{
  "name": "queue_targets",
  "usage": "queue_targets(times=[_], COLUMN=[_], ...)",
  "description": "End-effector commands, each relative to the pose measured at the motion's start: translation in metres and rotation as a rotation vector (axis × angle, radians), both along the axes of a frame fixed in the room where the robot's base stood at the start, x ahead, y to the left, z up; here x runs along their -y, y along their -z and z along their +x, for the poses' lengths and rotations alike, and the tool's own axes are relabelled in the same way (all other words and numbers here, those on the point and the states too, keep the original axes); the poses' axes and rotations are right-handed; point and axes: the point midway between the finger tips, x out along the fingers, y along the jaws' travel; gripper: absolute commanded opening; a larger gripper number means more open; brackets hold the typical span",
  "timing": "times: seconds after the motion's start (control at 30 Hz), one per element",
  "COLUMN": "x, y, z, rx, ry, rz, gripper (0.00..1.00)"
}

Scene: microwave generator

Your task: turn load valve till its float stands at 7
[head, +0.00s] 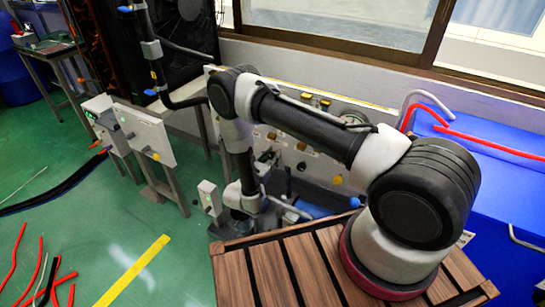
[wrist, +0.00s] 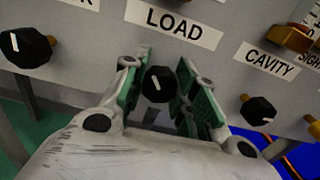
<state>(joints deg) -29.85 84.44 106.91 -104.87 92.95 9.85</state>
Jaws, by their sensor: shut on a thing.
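In the wrist view the load valve (wrist: 158,84) is a black knob with a white pointer line, below the LOAD label (wrist: 173,23). The line points up and slightly left. My gripper (wrist: 160,90) has its green-padded fingers on either side of this knob and is shut on it. The load float and its scale are not in the wrist view. In the head view my arm hides the knob and much of the panel (head: 316,160), and no float can be read there.
A second black knob (wrist: 26,46) is at the left and the CAVITY knob (wrist: 258,110) at the right, under the CAVITY label (wrist: 267,59). Brass fittings (wrist: 286,38) and part of a scale show at the upper right. A blue tank (head: 490,170) stands right of the panel.

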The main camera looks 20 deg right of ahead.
Motion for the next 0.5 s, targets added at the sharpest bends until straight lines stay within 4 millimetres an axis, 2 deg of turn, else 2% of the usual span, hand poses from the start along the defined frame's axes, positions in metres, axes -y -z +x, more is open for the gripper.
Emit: queue_targets(times=[0.3, 0.33, 0.43, 0.5], x=[-0.0001, -0.0001, -0.0001, -0.0001], y=[0.0001, 0.0001, 0.0001, 0.0001], z=[-0.0001, 0.0, 0.0, 0.0], rx=[-0.028, -0.027, -0.027, -0.027], ry=[0.0, 0.0, 0.0, 0.0], rz=[-0.028, -0.027, -0.027, -0.027], gripper=[0.05, 0.32, 0.5, 0.51])
